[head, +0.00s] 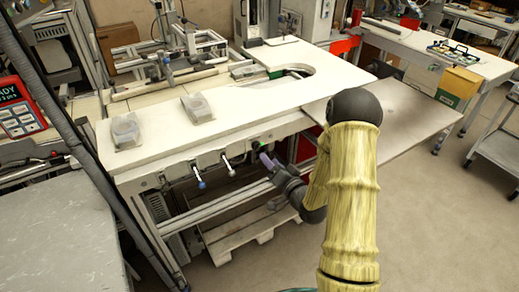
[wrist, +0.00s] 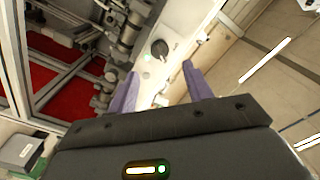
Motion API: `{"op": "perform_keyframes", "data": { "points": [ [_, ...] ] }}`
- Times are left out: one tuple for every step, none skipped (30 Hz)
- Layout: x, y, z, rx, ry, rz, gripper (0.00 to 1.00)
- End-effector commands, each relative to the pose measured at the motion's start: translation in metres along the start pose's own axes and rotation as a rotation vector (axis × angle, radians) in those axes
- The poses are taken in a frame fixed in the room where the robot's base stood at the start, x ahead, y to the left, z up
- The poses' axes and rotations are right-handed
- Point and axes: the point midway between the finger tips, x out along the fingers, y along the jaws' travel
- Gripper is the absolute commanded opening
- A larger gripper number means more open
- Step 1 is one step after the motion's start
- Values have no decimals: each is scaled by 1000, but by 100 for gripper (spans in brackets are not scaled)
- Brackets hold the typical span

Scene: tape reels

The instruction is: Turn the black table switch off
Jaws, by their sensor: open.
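The black table switch (wrist: 159,49) is a round dark knob on a pale panel in the wrist view. It lies just beyond and roughly between the tips of my open gripper (wrist: 160,70), with no visible contact. The turn position of the knob is too small to tell. I cannot pick out the black switch in the head view.
Levers with a blue tip (head: 202,184) and a white handle (head: 229,170) hang from the table's front, left of my gripper. A wooden pallet (head: 240,232) lies below.

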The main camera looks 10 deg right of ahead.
Motion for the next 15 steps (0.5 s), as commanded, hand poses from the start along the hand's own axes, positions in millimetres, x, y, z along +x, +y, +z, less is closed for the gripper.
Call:
{"op": "perform_keyframes", "data": {
  "points": [
    [10,-2,0,-1,-1,-3,50],
    [15,-2,0,-1,-1,-4,50],
    [22,-2,0,-1,0,-3,50],
    [28,-1,0,-1,0,-2,50],
    [33,-1,0,-1,-1,-3,50],
    [40,-1,0,0,0,-3,50],
    [45,-1,0,0,0,-2,50],
    [50,-1,0,0,1,-3,50],
    [56,-1,0,-1,0,-2,50],
    [60,-1,0,-1,-1,-3,50],
    [63,-1,0,0,-1,-3,50],
    [67,-1,1,0,-1,-3,50],
    [70,-1,1,1,-1,-2,50],
    [71,-1,1,1,-2,-2,50],
    [73,-1,2,2,-3,-2,50]
  ]
}}
